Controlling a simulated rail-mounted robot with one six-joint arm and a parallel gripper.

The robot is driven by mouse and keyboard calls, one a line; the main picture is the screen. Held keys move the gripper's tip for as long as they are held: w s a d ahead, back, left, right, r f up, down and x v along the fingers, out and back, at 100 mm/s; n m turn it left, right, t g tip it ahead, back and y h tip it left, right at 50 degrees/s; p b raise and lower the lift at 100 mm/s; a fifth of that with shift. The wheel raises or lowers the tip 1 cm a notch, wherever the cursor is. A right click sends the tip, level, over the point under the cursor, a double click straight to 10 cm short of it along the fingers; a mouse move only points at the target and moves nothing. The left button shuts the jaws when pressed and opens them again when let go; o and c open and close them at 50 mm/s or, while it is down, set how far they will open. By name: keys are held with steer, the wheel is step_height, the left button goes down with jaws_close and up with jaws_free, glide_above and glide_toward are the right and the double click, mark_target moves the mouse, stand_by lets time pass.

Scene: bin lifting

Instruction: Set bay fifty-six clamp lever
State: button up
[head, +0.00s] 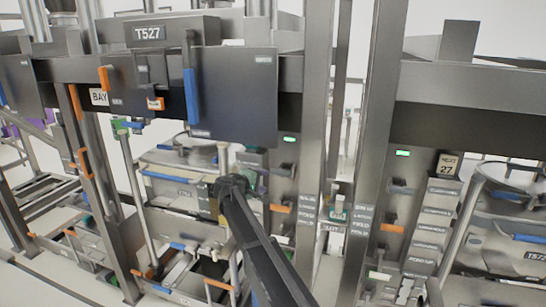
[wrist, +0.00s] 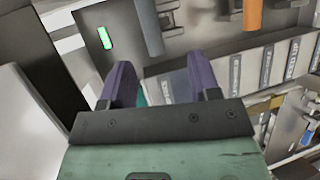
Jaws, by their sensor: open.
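My gripper (head: 228,187) is at the end of my dark arm in the middle of the head view, in front of the left bay's machinery. In the wrist view its two purple fingers (wrist: 161,82) are apart, with nothing seen held between them. A grey-blue lever (wrist: 150,27) and an orange lever (wrist: 252,14) stick out of a panel beyond the fingertips. In the head view, a dark lever (head: 288,168) and an orange lever (head: 280,208) are on the post right of my gripper. I cannot read which is the clamp lever or find a fifty-six label.
A green light (head: 289,139) is on the post; a green light also shows in the wrist view (wrist: 104,38). A grey panel with a blue handle (head: 191,95) hangs above my arm. A second post (head: 391,228) with levers stands to the right. Several label plates (head: 308,225) line the post.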

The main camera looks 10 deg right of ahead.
mark_target(279, 174)
steer(key=shift+n+t, duration=0.4)
steer(key=x, duration=0.3)
steer(key=b+x, duration=0.1)
steer(key=x, duration=0.3)
steer(key=r+b+x, duration=0.1)
steer(key=x, duration=0.3)
steer(key=shift+w+d, duration=0.1)
steer(key=shift+w, duration=0.05)
steer(key=shift+c, duration=0.3)
jaws_close()
